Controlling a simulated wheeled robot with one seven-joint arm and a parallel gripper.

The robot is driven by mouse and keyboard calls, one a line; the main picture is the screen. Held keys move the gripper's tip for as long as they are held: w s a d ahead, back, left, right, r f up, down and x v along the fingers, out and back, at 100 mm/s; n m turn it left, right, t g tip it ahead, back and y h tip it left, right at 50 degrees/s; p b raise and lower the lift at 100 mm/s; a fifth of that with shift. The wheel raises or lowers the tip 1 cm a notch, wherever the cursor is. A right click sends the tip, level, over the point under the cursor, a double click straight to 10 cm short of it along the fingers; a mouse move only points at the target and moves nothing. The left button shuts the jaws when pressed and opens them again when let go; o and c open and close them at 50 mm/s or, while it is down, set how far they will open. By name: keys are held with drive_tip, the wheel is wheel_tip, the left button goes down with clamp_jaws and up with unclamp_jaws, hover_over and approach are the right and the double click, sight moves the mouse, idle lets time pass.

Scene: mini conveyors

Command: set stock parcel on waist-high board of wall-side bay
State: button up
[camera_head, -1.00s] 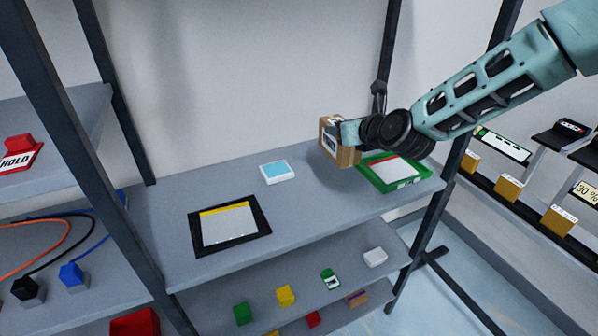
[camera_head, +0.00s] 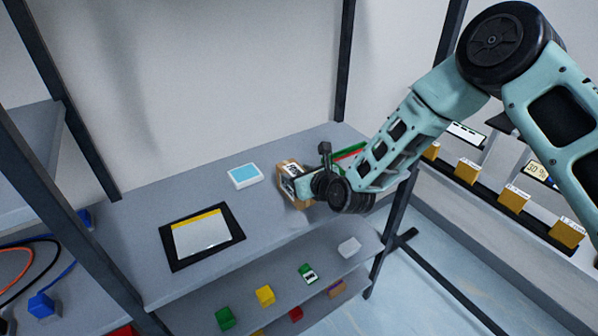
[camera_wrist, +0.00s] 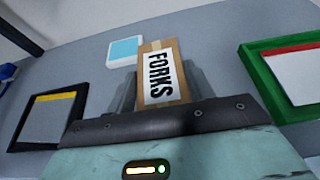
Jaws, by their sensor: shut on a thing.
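The stock parcel is a small brown box (camera_head: 287,170) with a white label; the label reads "FORKS" in the wrist view (camera_wrist: 161,76). My gripper (camera_head: 302,186) is shut on it. The parcel is at or just above the grey waist-high board (camera_head: 130,215); I cannot tell whether it touches. It sits between a black-framed tray with a yellow strip (camera_head: 203,235) and a green-framed tray with a red strip (camera_wrist: 290,75), partly hidden behind my arm in the head view.
A small white and light-blue box (camera_head: 245,176) lies behind, left of the parcel. A lower board (camera_head: 195,313) holds several small coloured blocks. Dark uprights (camera_head: 344,60) frame the bay. Bare board lies between the black-framed tray and the parcel.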

drive_tip(key=shift+f+b, duration=0.2)
drive_tip(key=shift+b, duration=0.1)
drive_tip(key=o, duration=1.1)
